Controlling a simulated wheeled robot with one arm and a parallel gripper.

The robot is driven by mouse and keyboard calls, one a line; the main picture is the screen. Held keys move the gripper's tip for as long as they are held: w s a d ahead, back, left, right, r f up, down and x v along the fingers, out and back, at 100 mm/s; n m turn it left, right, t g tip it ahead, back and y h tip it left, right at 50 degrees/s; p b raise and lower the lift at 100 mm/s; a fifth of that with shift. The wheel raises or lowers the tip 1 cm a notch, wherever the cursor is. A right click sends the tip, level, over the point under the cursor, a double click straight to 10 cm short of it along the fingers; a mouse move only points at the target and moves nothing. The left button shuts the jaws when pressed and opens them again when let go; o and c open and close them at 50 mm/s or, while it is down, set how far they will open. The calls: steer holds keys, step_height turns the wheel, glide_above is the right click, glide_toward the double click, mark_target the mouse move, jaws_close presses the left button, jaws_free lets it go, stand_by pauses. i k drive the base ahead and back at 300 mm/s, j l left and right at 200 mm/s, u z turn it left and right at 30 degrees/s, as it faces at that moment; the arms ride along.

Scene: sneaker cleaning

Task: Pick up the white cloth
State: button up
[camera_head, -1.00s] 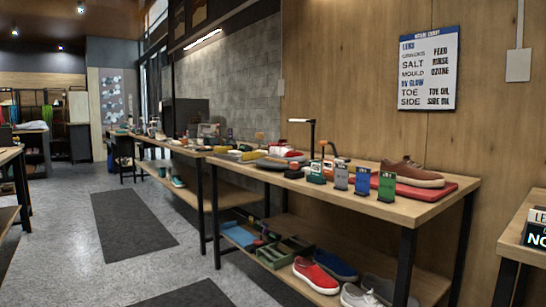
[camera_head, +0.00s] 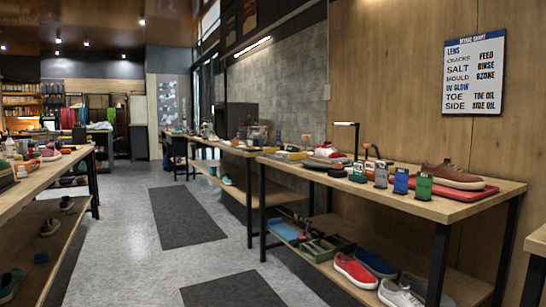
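I cannot make out a white cloth for certain in this view. A small pale and red item (camera_head: 327,151) lies on the right workbench (camera_head: 480,205), too small to tell fully. Small pale items (camera_head: 48,153) also lie among other things on the left workbench (camera_head: 30,190), and I cannot tell whether any is cloth. My gripper is not in view.
A brown sneaker on a red mat (camera_head: 490,192) and several small colored bottles (camera_head: 400,181) stand on the right bench. Red, blue and white sneakers sit on its lower shelf. The grey floor aisle (camera_head: 225,255) with dark mats (camera_head: 186,215) is open between the benches.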

mark_target(282, 155)
steer(key=i+j, duration=0.1)
steer(key=i, duration=0.4)
steer(key=i+j+z, duration=0.1)
steer(key=i, duration=0.4)
steer(key=i+j, duration=0.1)
steer(key=i, duration=0.4)
steer(key=i+j+z, duration=0.1)
steer(key=i, duration=0.35)
steer(key=i+j, duration=0.2)
steer(key=i, duration=0.3)
